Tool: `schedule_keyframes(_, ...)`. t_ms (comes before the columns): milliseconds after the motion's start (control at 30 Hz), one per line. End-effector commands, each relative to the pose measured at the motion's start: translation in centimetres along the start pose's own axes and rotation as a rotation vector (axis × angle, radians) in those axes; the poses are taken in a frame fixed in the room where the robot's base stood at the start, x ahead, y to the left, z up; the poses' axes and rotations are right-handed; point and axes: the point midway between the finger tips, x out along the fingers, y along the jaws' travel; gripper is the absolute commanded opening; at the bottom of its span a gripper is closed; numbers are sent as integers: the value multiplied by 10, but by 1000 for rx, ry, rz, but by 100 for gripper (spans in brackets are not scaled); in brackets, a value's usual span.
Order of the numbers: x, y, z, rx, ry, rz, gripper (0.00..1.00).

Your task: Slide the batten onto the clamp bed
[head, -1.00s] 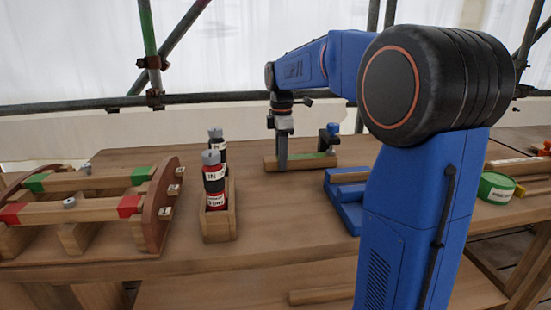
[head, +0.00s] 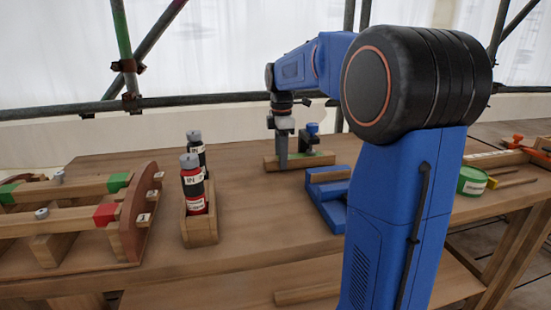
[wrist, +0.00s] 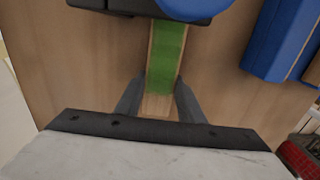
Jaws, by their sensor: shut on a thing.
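The batten (head: 273,164) is a pale wooden strip with a green band (wrist: 166,55), lying low over the bench at the back. My gripper (wrist: 157,97) is shut on it near its left end, with one finger on each side. In the head view my gripper (head: 282,155) points down onto it. The clamp (head: 311,142), black with a blue knob, stands close right of my gripper. In the wrist view the clamp (wrist: 125,5) overhangs the far part of the batten and hides its far end. The bed under the clamp is hidden, so I cannot tell their contact.
A blue block (head: 328,208) holding a wooden piece stands in front of the clamp. A wooden box (head: 201,228) with two bottles stands left of centre, beside a wooden rack (head: 140,215). A green tape roll (head: 471,181) lies at right. Bench between box and blue block is clear.

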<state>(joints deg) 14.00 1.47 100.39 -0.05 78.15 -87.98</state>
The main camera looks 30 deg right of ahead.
Motion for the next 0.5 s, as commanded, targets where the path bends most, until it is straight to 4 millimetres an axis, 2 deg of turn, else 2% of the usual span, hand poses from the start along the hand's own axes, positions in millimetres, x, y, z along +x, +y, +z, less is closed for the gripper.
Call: schedule_keyframes(500, 0, 0, 31, 1, 0, 0, 4)
